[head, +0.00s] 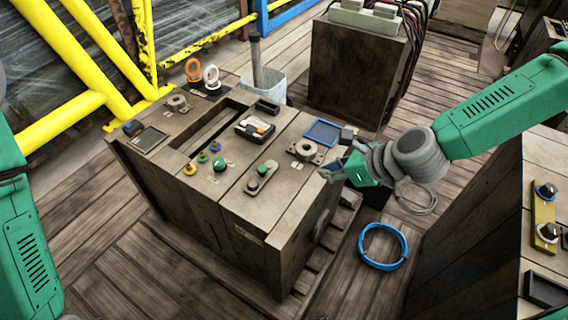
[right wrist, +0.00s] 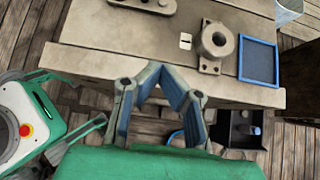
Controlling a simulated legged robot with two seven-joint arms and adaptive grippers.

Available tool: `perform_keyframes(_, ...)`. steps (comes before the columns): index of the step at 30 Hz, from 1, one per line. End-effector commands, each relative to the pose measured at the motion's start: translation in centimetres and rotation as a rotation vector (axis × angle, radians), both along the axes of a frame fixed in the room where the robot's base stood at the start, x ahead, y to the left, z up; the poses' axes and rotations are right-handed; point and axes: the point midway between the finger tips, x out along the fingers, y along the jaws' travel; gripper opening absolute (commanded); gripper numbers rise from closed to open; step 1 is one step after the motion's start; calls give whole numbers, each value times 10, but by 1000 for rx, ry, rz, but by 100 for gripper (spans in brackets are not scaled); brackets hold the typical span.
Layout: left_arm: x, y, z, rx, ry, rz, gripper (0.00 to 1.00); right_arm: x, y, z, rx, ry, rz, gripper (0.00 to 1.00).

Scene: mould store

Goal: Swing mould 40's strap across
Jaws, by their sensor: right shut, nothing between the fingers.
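A brown wooden mould block (head: 225,245) stands in the middle of the head view, with a small label on its front too small to read. On its top lies a short grey strap-like bar (head: 262,177) with rounded ends; its end also shows at the top edge of the right wrist view (right wrist: 146,4). I cannot read a number 40 anywhere. My right gripper (head: 332,171) is shut and empty near the block's right edge, apart from the bar. It also shows in the right wrist view (right wrist: 162,72). My left arm is at the left edge; its gripper is out of view.
A grey round fitting (head: 305,149) and a blue-rimmed tray (head: 322,132) sit near my right gripper. Green and yellow knobs (head: 219,164) stand left of the bar. A blue ring (head: 383,246) lies on the floor. A yellow railing (head: 80,50) bounds the left.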

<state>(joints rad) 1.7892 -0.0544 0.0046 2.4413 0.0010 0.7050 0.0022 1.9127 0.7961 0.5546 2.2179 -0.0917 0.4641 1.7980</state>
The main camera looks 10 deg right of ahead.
Motion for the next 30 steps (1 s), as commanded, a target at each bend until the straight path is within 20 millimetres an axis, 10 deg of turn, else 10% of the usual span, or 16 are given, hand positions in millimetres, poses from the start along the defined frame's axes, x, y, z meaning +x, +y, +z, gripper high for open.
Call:
perform_keyframes(22, 0, 0, -30, 0, -1, 0, 40, 54, 54, -74, -4, -1, 4, 0)
perform_keyframes(30, 0, 0, -33, 0, -1, 0, 40, 77, 77, -70, -4, -1, 3, 0)
